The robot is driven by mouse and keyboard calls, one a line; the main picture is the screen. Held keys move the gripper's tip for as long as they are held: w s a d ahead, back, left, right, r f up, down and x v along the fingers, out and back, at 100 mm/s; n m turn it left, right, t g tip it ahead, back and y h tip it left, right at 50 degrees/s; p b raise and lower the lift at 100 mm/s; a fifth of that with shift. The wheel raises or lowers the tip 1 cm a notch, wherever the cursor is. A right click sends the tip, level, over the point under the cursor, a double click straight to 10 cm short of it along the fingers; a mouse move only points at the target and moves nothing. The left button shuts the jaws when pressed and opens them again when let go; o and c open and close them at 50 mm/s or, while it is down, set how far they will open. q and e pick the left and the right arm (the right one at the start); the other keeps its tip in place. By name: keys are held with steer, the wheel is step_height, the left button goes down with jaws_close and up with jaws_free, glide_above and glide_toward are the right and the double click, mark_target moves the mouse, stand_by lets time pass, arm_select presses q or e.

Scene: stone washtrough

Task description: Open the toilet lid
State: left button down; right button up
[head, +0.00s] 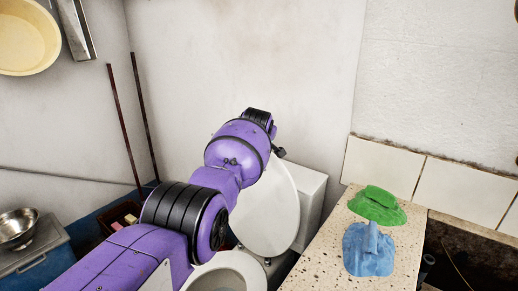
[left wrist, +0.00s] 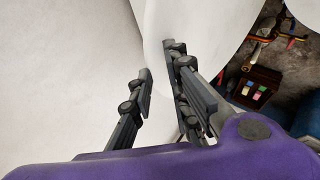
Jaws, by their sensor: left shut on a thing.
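The white toilet stands in the middle of the head view. Its lid (head: 268,215) is raised and tilted up near the cistern (head: 312,205), and the bowl (head: 228,274) shows below. My left arm reaches across in front of the lid, and its gripper is mostly hidden behind the wrist there. In the left wrist view my left gripper (left wrist: 160,85) is shut on the edge of the white lid (left wrist: 190,22), with one finger on each side. My right gripper is not in view.
A speckled counter (head: 318,252) with a green cloth (head: 378,205) and a blue cloth (head: 368,250) stands to the right. A metal bowl (head: 17,228) sits at the left. Two thin rods (head: 124,130) lean against the wall.

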arm_select(q)
steer(key=c, duration=2.1)
jaws_free()
steer(key=shift+d+f, duration=0.1)
steer(key=shift+d, duration=0.1)
steer(key=shift+w+d+f, duration=0.15)
steer(key=shift+w+d, duration=0.1)
steer(key=shift+w, duration=0.3)
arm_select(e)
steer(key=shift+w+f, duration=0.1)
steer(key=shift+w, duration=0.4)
arm_select(q)
steer(key=shift+d+r, duration=0.1)
steer(key=shift+r, duration=0.1)
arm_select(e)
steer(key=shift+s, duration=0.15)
arm_select(q)
steer(key=a+v, duration=0.1)
steer(key=v, duration=1)
steer(key=shift+s+f, duration=0.3)
steer(key=shift+s, duration=0.1)
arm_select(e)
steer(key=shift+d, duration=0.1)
arm_select(q)
steer(key=shift+a+f, duration=0.1)
steer(key=shift+a, duration=0.05)
